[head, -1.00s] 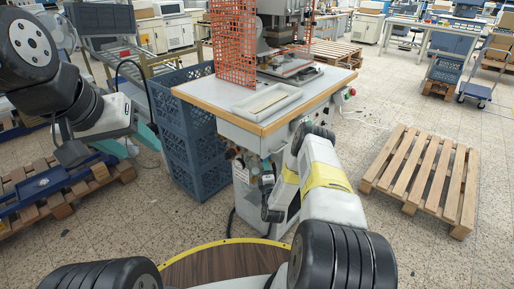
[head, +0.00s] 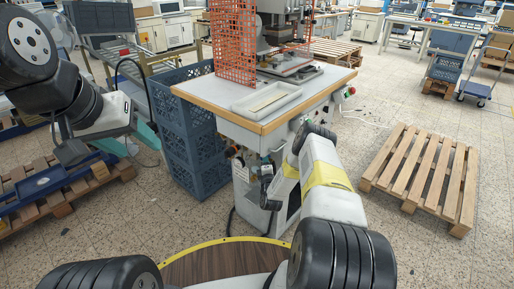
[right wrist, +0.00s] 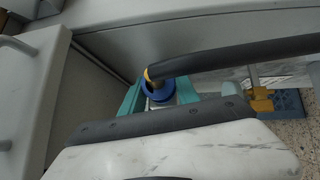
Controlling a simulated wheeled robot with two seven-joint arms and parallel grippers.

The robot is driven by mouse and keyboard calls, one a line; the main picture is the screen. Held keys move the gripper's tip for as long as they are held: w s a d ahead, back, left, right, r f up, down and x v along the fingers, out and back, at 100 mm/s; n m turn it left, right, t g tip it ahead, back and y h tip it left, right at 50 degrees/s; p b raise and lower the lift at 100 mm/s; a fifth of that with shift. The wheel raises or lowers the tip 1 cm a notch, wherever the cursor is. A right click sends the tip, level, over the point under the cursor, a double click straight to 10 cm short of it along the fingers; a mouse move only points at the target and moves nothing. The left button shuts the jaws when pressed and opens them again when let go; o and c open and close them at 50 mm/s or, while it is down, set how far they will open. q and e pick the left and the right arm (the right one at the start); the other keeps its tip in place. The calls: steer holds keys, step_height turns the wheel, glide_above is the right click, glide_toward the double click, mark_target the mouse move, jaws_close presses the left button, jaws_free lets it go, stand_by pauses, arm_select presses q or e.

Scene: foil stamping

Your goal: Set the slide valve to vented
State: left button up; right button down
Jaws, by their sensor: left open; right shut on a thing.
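The slide valve shows in the right wrist view as a round blue sleeve (right wrist: 157,91) with a yellow band and a dark hose beside it. My right gripper (right wrist: 158,99) has its teal fingers closed on either side of the blue sleeve. Its fingertips are partly hidden behind the wrist body. In the head view my right arm reaches the front of the press stand (head: 250,205), and the valve is hard to make out there. My left gripper (head: 128,143) is open and empty at the left, away from the stand.
The press table (head: 262,128) carries a shallow tray (head: 248,106) and an orange guard (head: 233,48). Blue crates (head: 190,165) stand left of the stand. A wooden pallet (head: 422,178) lies at the right. A brass fitting (right wrist: 261,100) is near the right gripper.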

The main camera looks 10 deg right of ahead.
steer(key=shift+s, duration=0.1)
steer(key=shift+s+d, duration=0.6)
steer(key=shift+s, duration=0.1)
steer(key=c, duration=1.1)
jaws_free()
steer(key=shift+s, duration=0.1)
steer(key=s+f, duration=0.1)
steer(key=s, duration=0.6)
steer(key=shift+s+a, duration=0.3)
steer(key=shift+a, duration=0.1)
